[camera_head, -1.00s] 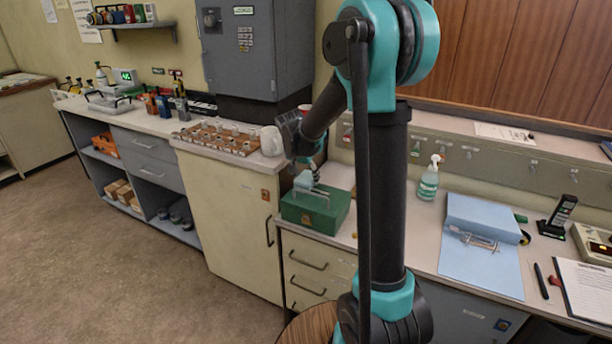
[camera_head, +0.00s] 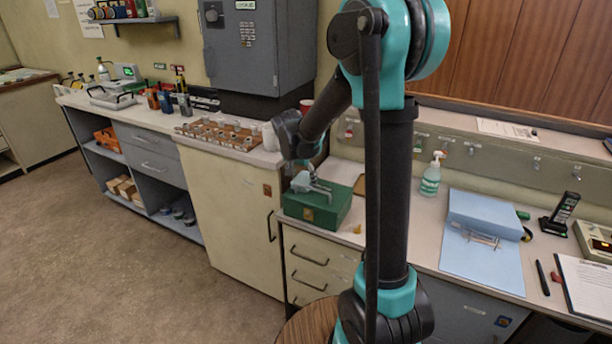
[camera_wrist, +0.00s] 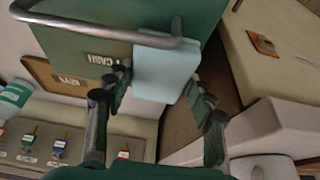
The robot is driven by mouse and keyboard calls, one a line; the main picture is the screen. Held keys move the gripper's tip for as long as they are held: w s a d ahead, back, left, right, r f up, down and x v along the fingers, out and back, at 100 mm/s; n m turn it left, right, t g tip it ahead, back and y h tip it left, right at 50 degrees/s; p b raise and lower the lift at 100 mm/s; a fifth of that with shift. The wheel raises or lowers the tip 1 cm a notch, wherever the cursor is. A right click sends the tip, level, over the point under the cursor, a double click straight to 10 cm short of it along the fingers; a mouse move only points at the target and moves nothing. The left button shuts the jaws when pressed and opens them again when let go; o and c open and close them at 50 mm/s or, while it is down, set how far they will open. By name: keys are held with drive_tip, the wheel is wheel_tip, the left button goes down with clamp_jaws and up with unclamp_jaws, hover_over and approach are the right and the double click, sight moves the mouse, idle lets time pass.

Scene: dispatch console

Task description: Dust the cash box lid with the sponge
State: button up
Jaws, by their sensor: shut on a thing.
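The green cash box (camera_head: 318,208) stands on the counter, left of my arm in the head view. Its lid (camera_wrist: 95,45) fills the upper part of the wrist view, with a metal carry handle (camera_wrist: 90,28) and a CASH label. My gripper (camera_wrist: 158,82) is shut on the pale blue sponge (camera_wrist: 165,72), whose far end lies by the handle. In the head view my gripper (camera_head: 303,170) is over the left part of the box. The sponge appears at lid level; I cannot tell whether it touches the lid.
A tray of small items (camera_head: 218,134) and a white mug (camera_head: 270,138) stand to the left. A brown KEYS board (camera_wrist: 60,78) lies beside the box.

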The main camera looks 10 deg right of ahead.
sight(308, 173)
drive_tip(key=shift+s+a+f, duration=0.1)
drive_tip(key=shift+s+a, duration=0.35)
drive_tip(key=shift+s, duration=0.15)
drive_tip(key=shift+s+a+f, duration=0.25)
drive_tip(key=shift+s+a, duration=0.35)
drive_tip(key=shift+s, duration=0.3)
drive_tip(key=c, duration=0.5)
drive_tip(key=shift+c, duration=0.2)
drive_tip(key=shift+w+d+r, duration=0.1)
drive_tip(key=shift+w+d, duration=0.25)
drive_tip(key=shift+w, duration=0.2)
drive_tip(key=shift+w+d+r, duration=0.1)
drive_tip(key=shift+w+d, duration=0.2)
drive_tip(key=shift+w, duration=0.25)
drive_tip(key=shift+w+d, duration=0.7)
drive_tip(key=shift+w, duration=0.2)
drive_tip(key=shift+w+d, duration=0.65)
drive_tip(key=shift+w, duration=0.2)
drive_tip(key=shift+r, duration=0.1)
drive_tip(key=shift+r, duration=3)
